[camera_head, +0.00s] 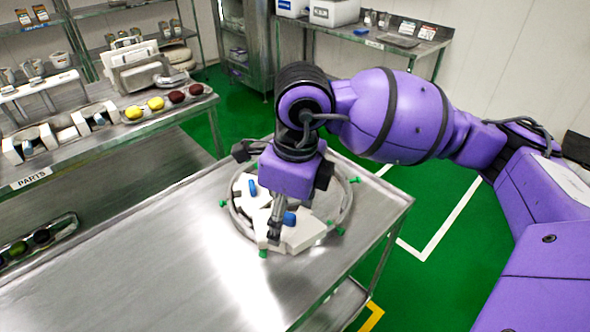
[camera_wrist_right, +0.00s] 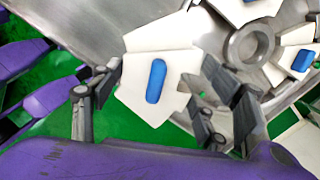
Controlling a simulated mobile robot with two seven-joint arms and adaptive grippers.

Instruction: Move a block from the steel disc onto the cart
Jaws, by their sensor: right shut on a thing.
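The steel disc (camera_head: 347,208) is round, with green knobs around its rim, and lies on the steel top of the cart (camera_head: 180,270). White blocks with blue inserts are on it. My right gripper (camera_head: 275,228) points down over the disc and is shut on the near white block (camera_head: 303,237). In the right wrist view its fingers stand on both sides of this block (camera_wrist_right: 183,68). Another white block (camera_head: 244,203) is at the disc's left; part of the disc is hidden by my arm. My left gripper is not in view.
A parts shelf (camera_head: 110,140) with white parts and yellow and dark red round pieces stands at the back left. A steel side table (camera_head: 420,45) is at the back. Green floor lies to the right.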

